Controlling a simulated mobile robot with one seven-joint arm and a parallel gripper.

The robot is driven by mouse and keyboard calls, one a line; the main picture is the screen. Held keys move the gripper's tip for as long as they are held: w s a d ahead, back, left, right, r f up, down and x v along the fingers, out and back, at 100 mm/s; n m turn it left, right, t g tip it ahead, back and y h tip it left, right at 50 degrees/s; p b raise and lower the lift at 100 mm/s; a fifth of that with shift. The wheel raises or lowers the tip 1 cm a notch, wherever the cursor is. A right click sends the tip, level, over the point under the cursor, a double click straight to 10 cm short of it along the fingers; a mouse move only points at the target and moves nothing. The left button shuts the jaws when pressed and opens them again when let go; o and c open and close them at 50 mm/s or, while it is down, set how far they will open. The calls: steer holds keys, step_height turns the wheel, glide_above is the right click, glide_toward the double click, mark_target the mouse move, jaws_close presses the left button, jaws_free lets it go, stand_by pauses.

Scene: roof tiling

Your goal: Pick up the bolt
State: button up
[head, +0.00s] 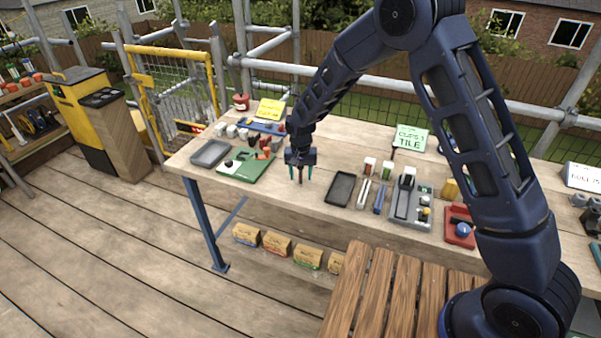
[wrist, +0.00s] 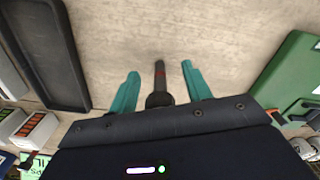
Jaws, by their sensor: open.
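My gripper (wrist: 160,82) is open, with one teal finger on each side of the bolt and a visible gap on both sides. In the head view my gripper (head: 300,176) points down low over the worktable (head: 325,156), and a thin dark shape shows between its fingers. I cannot tell for sure how the bolt rests on the table.
A green board (head: 244,166) is left of my gripper, and a black tray (head: 341,188) is to its right. A grey tray (head: 211,153) lies farther left. A grey fixture (head: 400,213) and a red block (head: 460,232) are farther right. Bare tabletop surrounds the fingers.

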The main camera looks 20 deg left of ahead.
steer(key=shift+f, duration=0.15)
steer(key=shift+c, duration=0.4)
jaws_close()
